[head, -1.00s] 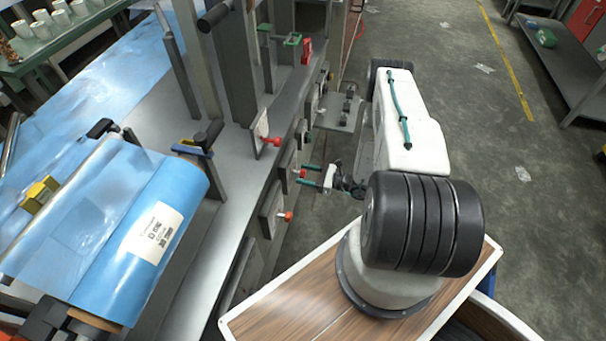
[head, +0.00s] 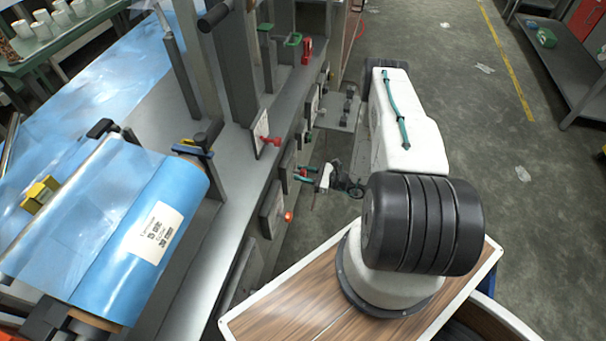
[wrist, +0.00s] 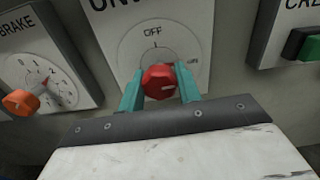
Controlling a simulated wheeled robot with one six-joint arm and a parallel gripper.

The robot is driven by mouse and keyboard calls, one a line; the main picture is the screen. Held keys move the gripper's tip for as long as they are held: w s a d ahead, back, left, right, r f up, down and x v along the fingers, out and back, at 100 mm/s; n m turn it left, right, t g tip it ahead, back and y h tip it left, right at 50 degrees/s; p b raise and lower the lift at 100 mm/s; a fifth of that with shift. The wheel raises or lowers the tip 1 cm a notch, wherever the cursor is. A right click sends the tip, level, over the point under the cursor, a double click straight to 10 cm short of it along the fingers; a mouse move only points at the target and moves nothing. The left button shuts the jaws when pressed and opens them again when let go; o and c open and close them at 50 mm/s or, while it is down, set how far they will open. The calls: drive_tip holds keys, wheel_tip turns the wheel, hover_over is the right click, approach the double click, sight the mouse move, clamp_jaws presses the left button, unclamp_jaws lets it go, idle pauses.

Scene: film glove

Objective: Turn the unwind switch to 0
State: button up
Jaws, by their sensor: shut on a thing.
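The unwind switch is a red knob (wrist: 160,82) on a pale plate (wrist: 115,50) with a partly cut-off "UNW" label in the wrist view. "OFF" is printed above the knob and another mark sits to its right. A pale line on the knob's face lies nearly level, towards the right. My gripper (wrist: 159,86) has its two teal fingers on the left and right sides of the knob, shut on it. In the head view my gripper (head: 304,173) reaches left to the machine's side panel; the knob there is mostly hidden by the fingers.
An orange brake knob (wrist: 20,102) with a numbered dial is left of the switch. A green button (wrist: 311,47) is on a dark box at right. In the head view, a red knob (head: 273,141) and a blue film roll (head: 130,250) are nearby.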

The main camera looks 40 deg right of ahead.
drive_tip(key=n, duration=0.4)
drive_tip(key=shift+n, duration=0.4)
drive_tip(key=n, duration=0.8)
drive_tip(key=shift+n, duration=2.2)
drive_tip(key=o, duration=1)
drive_tip(key=shift+c, duration=0.2)
